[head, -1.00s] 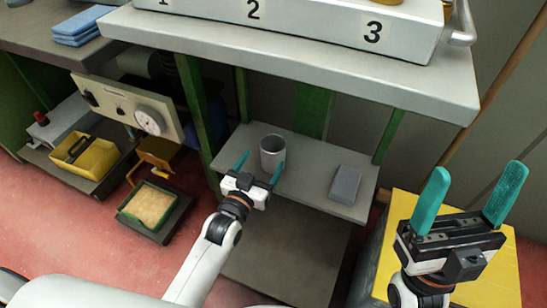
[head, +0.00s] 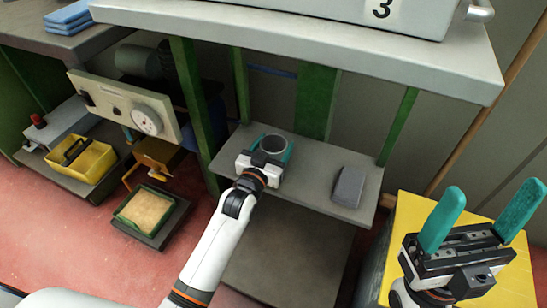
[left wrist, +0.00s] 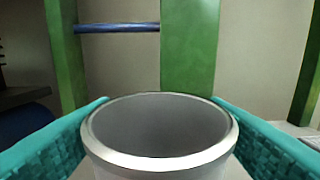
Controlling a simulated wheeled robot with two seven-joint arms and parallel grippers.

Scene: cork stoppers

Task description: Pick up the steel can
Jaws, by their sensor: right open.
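The steel can (head: 275,145) is a grey open-topped cylinder, upright on the lower shelf under the bench. In the left wrist view the can (left wrist: 160,130) fills the lower middle, its rim facing me. My left gripper (head: 268,158) is at the can, with one teal finger on each side. In the left wrist view the left gripper (left wrist: 160,110) has both fingers close beside the can wall; whether they press on it I cannot tell. The can's lower part is hidden by the gripper in the head view. My right gripper (head: 488,205) is open and empty at the right.
A dark grey block (head: 348,187) lies on the lower shelf (head: 312,190), right of the can. The bench top (head: 330,48) overhangs the shelf, and green posts (head: 398,127) flank it. A yellow-topped box (head: 405,215) stands at the right.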

